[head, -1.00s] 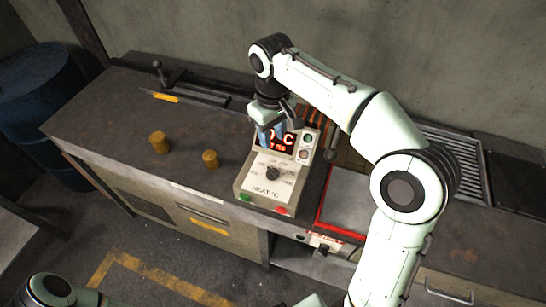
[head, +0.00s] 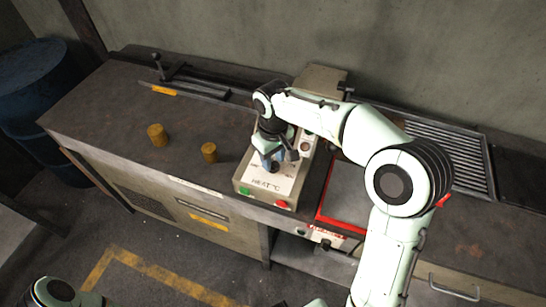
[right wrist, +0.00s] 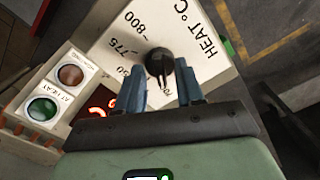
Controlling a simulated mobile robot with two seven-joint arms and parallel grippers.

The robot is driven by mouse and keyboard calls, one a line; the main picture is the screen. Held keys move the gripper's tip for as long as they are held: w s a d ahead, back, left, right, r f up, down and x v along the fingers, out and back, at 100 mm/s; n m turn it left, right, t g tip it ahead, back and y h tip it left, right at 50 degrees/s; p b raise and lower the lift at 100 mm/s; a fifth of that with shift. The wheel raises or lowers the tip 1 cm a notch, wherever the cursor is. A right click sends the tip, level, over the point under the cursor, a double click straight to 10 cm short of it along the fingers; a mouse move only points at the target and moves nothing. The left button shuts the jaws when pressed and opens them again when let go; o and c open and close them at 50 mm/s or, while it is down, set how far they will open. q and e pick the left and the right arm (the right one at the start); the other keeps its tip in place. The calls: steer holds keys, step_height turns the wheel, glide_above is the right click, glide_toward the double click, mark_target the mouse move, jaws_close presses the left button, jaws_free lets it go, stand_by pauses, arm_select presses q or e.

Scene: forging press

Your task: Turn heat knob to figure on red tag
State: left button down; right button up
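The heat knob (right wrist: 160,62) is black and round, on the white dial face of the control box (head: 243,184). A pale mark on it points towards the bottom of the right wrist view. The figures 800 and 775 read clearly there; others are partly hidden by my fingers. My right gripper (right wrist: 160,78) is open, with its blue fingertips either side of the knob; whether they touch it I cannot tell. In the head view my right gripper (head: 268,163) is over the dial and hides the knob. A small red and white label (head: 326,232) is too small to read. My left gripper is out of view.
The box has a green button (head: 245,191), a red button (head: 282,204), lamps (right wrist: 42,109) and a partly hidden red display (right wrist: 97,114). Two brass cylinders (head: 157,135) (head: 209,152) stand left of it on the bench. A red-edged plate lies to its right.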

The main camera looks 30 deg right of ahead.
jaws_close()
steer(key=shift+m, duration=0.4)
steer(key=m, duration=0.3)
steer(key=shift+m, duration=2)
